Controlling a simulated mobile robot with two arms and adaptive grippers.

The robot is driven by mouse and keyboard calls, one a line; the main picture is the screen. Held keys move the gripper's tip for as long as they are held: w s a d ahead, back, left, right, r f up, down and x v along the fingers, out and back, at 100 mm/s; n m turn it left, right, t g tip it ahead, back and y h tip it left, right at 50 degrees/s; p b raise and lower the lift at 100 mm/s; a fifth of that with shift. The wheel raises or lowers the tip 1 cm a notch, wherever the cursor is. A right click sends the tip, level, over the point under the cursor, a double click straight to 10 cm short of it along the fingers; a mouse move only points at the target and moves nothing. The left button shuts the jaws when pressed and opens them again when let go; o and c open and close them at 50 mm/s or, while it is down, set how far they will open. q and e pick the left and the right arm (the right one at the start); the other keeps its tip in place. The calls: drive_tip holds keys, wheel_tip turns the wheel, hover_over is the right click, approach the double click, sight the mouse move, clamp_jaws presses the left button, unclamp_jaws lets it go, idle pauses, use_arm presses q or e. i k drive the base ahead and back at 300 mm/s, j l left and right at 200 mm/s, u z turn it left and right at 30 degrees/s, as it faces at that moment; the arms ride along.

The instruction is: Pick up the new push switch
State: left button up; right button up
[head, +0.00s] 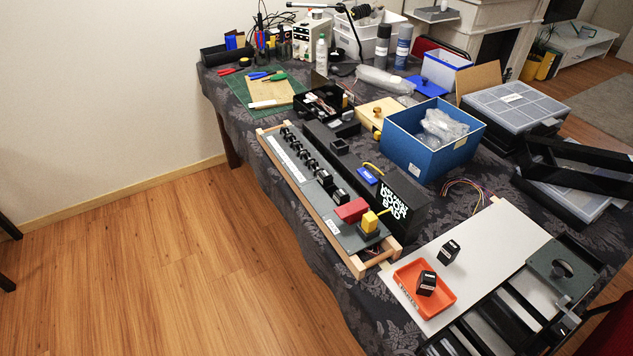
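Two small black switch blocks with white labels are at the lower right. One black switch block (449,253) stands on the white board (490,245). The other black switch block (427,283) is in the orange tray (449,303), tilted. The labels are too small to read, so I cannot tell which is the new push switch. Neither of my grippers is in view.
A wood-framed panel (357,265) with black switches, a red block and a yellow knob lies along the table's near edge. A blue box (405,150) and stacked cases (515,105) stand behind. A grey plate (563,266) is at right. The floor at left is clear.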

sight(444, 256)
drive_tip(key=j+z, duration=0.15)
drive_tip(key=z, duration=0.25)
drive_tip(key=j+z, duration=0.15)
drive_tip(key=z, duration=0.3)
drive_tip(key=j+z, duration=0.1)
drive_tip(key=z, duration=0.3)
